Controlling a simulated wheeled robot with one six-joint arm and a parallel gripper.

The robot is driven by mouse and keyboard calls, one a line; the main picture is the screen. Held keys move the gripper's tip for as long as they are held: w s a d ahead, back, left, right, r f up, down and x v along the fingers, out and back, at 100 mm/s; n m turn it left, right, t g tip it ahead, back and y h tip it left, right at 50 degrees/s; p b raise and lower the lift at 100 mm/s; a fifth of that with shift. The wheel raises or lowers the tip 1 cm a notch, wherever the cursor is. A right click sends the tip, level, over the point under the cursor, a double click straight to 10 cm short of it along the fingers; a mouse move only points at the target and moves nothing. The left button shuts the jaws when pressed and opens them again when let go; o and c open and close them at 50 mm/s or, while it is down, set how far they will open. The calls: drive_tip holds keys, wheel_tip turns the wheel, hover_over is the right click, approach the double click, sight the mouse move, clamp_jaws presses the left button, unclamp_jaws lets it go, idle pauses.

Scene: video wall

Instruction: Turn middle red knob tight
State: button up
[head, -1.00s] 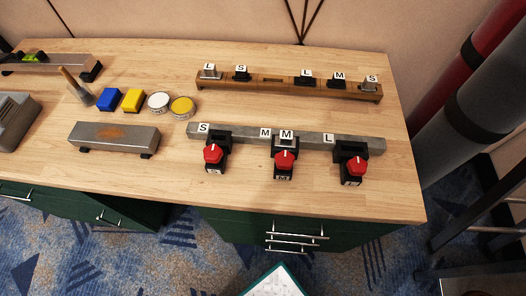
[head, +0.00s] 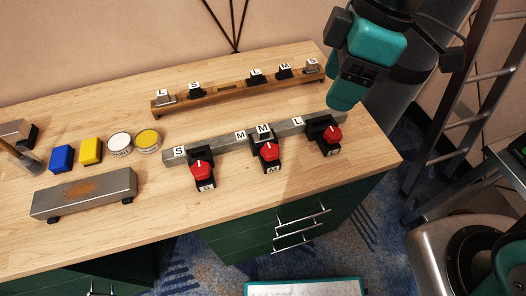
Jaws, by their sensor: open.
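The middle red knob (head: 269,151) is on a black clamp labelled M, at the middle of a grey metal bar (head: 219,143) near the table's front edge. A white pointer line shows on it; how tight it is cannot be told. My gripper (head: 396,42), teal and black, is at the upper right, above the table's right end. Its dark fingers look spread apart and empty. It is well apart from the middle knob, up and to the right. Nothing hides the middle knob.
Similar red knobs sit left (head: 202,170) and right (head: 333,134) of the middle one. A wooden rail (head: 217,92) with lettered blocks lies behind. A rusty metal block (head: 84,194) and paint cans (head: 148,140) are at left. A ladder (head: 464,100) stands right.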

drive_tip(key=w+a+f+n+h+b, duration=0.1)
drive_tip(key=w+a+f+n, duration=0.35)
drive_tip(key=f+n, duration=0.2)
drive_tip(key=n+h+b, duration=0.1)
drive_tip(key=n+h, duration=0.1)
drive_tip(key=n, duration=0.6)
approach(270, 149)
drive_tip(key=f+p, duration=0.1)
drive_tip(key=f, duration=0.4)
drive_tip(key=f+p, duration=0.1)
drive_tip(key=f, duration=0.3)
drive_tip(key=shift+s+d+f, duration=0.1)
drive_tip(key=shift+d+f, duration=0.1)
drive_tip(key=shift+f, duration=0.2)
drive_tip(key=c, duration=0.6)
